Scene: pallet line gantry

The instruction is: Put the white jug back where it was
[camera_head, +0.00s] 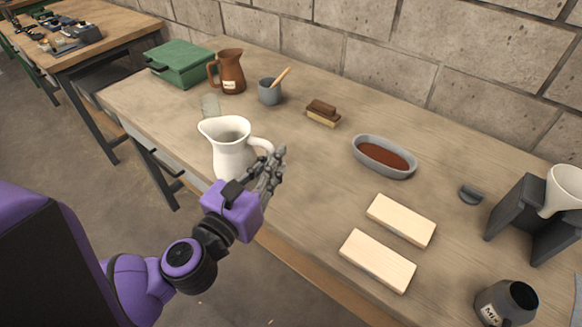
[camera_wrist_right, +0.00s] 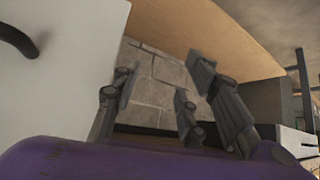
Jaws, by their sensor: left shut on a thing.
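The white jug (camera_head: 230,146) is upright near the table's front edge, with its spout to the left and its handle to the right. My left gripper (camera_head: 271,168) is shut on the jug's handle, and its fingers hide part of it. I cannot tell whether the jug's base touches the table. My right gripper (camera_wrist_right: 165,90) shows only in the right wrist view. Its fingers are spread apart with nothing between them.
To the right are an oval dish (camera_head: 384,143), two wooden blocks (camera_head: 401,221) and a dark jar (camera_head: 507,302).

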